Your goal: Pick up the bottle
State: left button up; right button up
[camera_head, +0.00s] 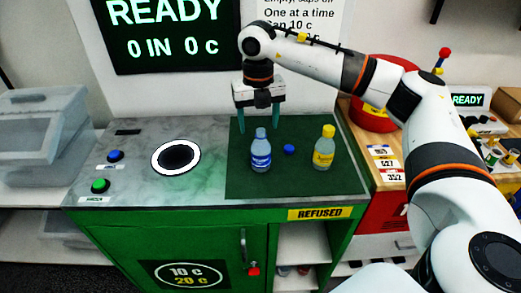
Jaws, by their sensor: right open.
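My left gripper is not in view.
A loose blue cap (289,149) lies between the bottles. A round white-rimmed hole (176,158) is in the counter at left, beside blue (115,155) and green (100,186) buttons. Clear bins (40,135) stand at far left.

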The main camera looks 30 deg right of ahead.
aim_at(261, 135)
jog(key=f, duration=0.1)
jog(key=f+p, duration=0.2)
jog(key=f, duration=0.1)
jog(key=shift+s+d+f, duration=0.1)
jog(key=shift+s+d, duration=0.1)
jog(key=shift+s, duration=0.1)
jog(key=shift+f, duration=0.3)
jog(key=shift+w+f, duration=0.1)
jog(key=shift+w, duration=0.05)
jog(key=shift+c, duration=0.5)
jog(key=c, duration=1.2)
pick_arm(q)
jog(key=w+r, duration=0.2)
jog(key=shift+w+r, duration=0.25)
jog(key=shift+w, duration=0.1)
